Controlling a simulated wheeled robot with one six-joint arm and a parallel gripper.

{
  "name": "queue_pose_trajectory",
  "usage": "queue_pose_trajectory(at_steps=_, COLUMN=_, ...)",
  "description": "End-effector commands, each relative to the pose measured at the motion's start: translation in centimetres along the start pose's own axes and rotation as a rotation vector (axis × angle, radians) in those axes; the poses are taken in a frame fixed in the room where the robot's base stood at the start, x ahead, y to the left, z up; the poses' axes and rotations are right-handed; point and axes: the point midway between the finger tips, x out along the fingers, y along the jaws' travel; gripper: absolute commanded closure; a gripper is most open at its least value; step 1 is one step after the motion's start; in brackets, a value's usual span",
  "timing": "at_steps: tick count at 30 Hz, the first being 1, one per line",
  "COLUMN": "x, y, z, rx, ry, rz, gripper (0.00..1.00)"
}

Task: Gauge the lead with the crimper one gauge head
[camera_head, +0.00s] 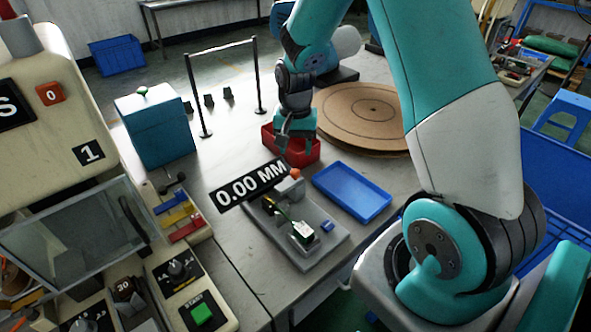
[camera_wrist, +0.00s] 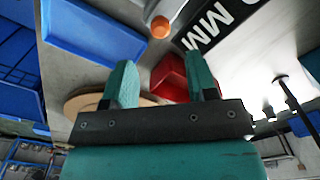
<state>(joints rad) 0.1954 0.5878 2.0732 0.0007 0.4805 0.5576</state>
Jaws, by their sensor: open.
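The gauge fixture (camera_head: 330,246) is a grey plate on the bench, with a black sign reading "0.00 MM" (camera_head: 251,185) over its far end. A small orange round head (camera_head: 296,173) sits beside the sign; it also shows in the wrist view (camera_wrist: 160,27). A lead with a white block end (camera_head: 303,232) and a thin cable lies on the plate. My gripper (camera_head: 297,148) is above the red bin, behind the fixture and apart from the lead. In the wrist view its two teal fingers (camera_wrist: 162,82) are spread with nothing held between them.
A red bin (camera_head: 318,152) is under my gripper. A blue tray (camera_head: 382,205) lies right of the fixture, and a round brown board (camera_head: 340,100) behind it. A machine numbered 1 (camera_head: 50,135) fills the left. A black post frame (camera_head: 257,75) and blue box (camera_head: 160,140) stand farther back.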

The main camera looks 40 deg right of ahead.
Motion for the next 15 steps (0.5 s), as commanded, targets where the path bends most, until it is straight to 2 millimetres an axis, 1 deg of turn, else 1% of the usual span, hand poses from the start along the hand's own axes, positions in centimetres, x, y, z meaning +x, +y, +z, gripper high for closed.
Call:
queue_pose_trajectory(at_steps=1, x=1.3, y=0.0, z=0.1, rx=-0.001, ry=-0.006, rz=0.003, gripper=0.48)
queue_pose_trajectory(at_steps=3, x=2.8, y=0.0, z=0.1, rx=-0.001, ry=-0.006, rz=0.003, gripper=0.48)
queue_pose_trajectory(at_steps=7, x=5.4, y=0.0, z=0.1, rx=-0.002, ry=-0.005, rz=0.003, gripper=0.48)
queue_pose_trajectory(at_steps=12, x=7.6, y=0.0, z=0.1, rx=-0.002, ry=-0.002, rz=0.001, gripper=0.48)
queue_pose_trajectory(at_steps=15, x=8.3, y=-0.1, z=0.1, rx=-0.002, ry=-0.001, rz=0.0, gripper=0.48)
